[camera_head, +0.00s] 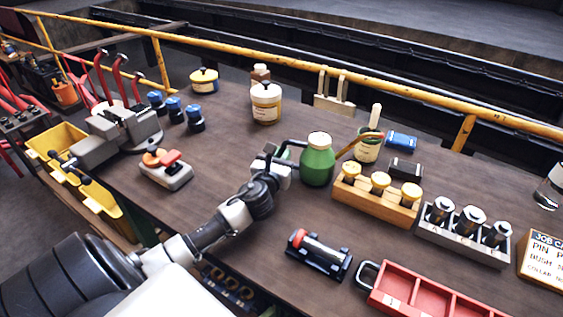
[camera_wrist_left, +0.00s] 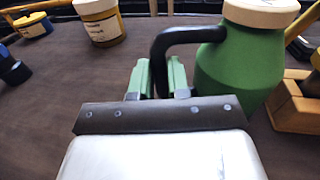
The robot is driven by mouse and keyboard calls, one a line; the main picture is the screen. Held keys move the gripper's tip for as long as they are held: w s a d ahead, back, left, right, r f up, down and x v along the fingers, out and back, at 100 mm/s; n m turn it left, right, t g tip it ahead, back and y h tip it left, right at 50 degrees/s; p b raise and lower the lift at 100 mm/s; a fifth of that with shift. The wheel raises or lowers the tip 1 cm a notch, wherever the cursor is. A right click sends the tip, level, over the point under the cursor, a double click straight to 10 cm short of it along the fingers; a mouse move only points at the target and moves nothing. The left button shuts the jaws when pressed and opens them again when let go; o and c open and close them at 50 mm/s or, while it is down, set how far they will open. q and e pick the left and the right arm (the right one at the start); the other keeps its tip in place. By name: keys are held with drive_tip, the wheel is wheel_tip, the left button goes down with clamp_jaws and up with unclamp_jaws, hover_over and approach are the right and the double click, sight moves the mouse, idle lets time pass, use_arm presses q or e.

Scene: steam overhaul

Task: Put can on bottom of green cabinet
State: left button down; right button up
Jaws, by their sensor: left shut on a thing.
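A green can (camera_head: 317,165) with a cream lid and a dark handle stands upright on the brown workbench (camera_head: 235,165). It also shows at the upper right of the left wrist view (camera_wrist_left: 240,68). My left gripper (camera_head: 283,158) is beside the can, on its left. In the left wrist view its green fingers (camera_wrist_left: 158,80) are shut on the can's dark handle (camera_wrist_left: 180,37). The can's base appears to rest on the bench. My right gripper is not in view. No green cabinet can be made out.
Right of the can are a cup with brushes (camera_head: 367,150) and a wooden block with yellow-topped pieces (camera_head: 375,195). A red tray (camera_head: 425,290) and a black holder (camera_head: 318,255) are nearer. A white-lidded jar (camera_head: 266,103) stands behind. A yellow rail (camera_head: 300,75) borders the far edge.

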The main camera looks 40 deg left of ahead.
use_arm(q)
drive_tip(key=shift+f, duration=0.75)
drive_tip(key=shift+f, duration=0.15)
drive_tip(key=c, duration=1.1)
unclamp_jaws()
